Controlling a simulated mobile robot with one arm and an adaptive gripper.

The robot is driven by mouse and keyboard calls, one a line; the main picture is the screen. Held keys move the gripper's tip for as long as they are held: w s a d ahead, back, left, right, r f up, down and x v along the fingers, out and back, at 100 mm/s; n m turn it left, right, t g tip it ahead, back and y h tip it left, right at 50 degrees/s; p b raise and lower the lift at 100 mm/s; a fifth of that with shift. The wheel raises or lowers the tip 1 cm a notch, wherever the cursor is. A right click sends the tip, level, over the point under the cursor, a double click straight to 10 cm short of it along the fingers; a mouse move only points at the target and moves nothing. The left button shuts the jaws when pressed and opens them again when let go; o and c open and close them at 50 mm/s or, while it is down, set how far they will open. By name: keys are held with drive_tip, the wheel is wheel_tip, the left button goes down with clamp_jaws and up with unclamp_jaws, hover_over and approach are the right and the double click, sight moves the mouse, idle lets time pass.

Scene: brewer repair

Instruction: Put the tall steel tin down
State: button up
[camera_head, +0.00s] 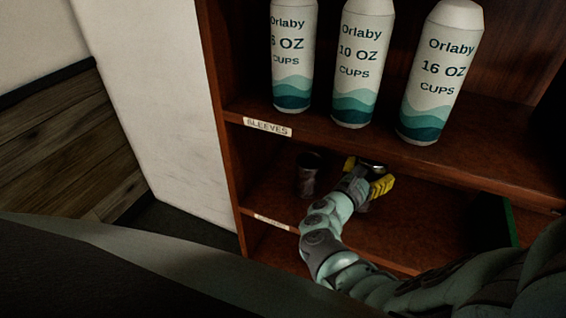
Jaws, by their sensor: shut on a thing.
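My gripper (369,174), with yellow fingers, is inside the lower shelf bay of the brown shelf unit. It is shut on a steel tin (373,166), of which only a dark, shiny round top shows. The fingers and wrist hide the rest of this tin, so its height and whether its base touches the shelf board cannot be told. A second dark metal tin (307,176) stands upright on the same shelf, to the left of my gripper and apart from it.
Three cup sleeves (351,70) stand on the shelf above, close over my wrist. That board carries a "SLEEVES" label (267,127). A dark green-edged object (497,221) stands at the right of the lower shelf. Bare board (420,222) lies between it and my gripper.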

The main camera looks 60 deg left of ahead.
drive_tip(key=shift+s+a+f, duration=0.1)
drive_tip(key=shift+s+f, duration=0.05)
drive_tip(key=shift+f, duration=0.55)
drive_tip(key=shift+f+b, duration=0.15)
drive_tip(key=shift+b, duration=0.15)
drive_tip(key=o, duration=1.2)
drive_tip(key=shift+o, duration=0.2)
drive_tip(key=shift+r, duration=0.25)
drive_tip(key=v, duration=1.2)
